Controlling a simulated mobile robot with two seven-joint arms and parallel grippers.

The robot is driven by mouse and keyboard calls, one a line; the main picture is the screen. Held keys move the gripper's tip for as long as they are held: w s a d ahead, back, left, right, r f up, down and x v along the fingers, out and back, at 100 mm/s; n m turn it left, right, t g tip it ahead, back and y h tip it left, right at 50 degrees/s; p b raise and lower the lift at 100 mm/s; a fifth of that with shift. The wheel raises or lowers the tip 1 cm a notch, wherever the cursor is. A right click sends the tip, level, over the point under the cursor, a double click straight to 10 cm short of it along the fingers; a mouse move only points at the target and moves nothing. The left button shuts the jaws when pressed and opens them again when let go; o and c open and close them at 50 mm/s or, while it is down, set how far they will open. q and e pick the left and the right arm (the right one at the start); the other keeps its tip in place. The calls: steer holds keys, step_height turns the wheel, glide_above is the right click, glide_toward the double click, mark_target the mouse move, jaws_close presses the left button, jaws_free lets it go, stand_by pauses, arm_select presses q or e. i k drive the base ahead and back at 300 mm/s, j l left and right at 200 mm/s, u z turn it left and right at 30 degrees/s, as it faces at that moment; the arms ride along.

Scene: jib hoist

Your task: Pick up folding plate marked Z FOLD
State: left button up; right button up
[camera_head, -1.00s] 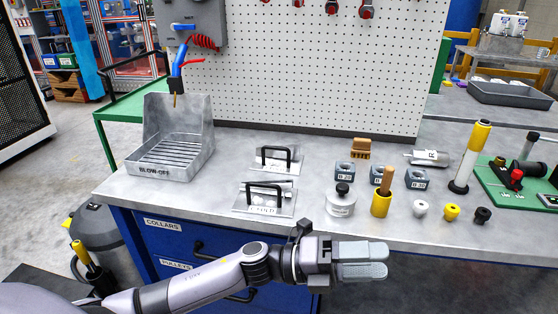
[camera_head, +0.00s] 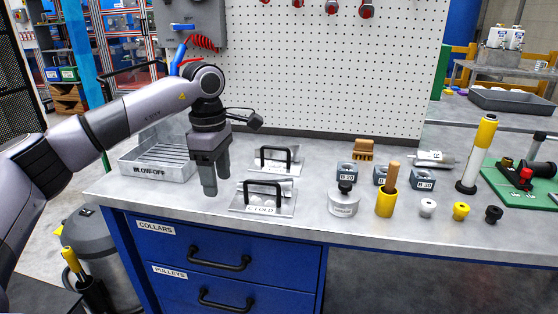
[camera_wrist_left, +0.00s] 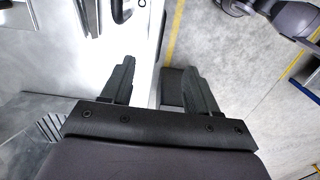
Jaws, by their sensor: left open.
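The folding plate marked Z FOLD (camera_head: 283,210) lies near the bench's front edge. It is a thin metal sheet with a black bar handle and a label; the label's first character is hard to read. A similar plate with a black handle (camera_head: 273,159) lies just behind it, its label unclear. My left gripper (camera_head: 215,187) is open and empty, pointing down just left of the marked plate and apart from it. In the left wrist view my gripper (camera_wrist_left: 160,88) shows spread fingers, with a black handle at the top left. My right gripper is not in view.
Right of the plates stand a round weight (camera_head: 343,204), a yellow cup (camera_head: 386,204), several labelled blocks and small knobs. A pegboard (camera_head: 330,75) rises behind. The bench (camera_head: 180,205) is bare at front left.

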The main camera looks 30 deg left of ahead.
mark_target(285, 159)
steer(key=i, duration=1)
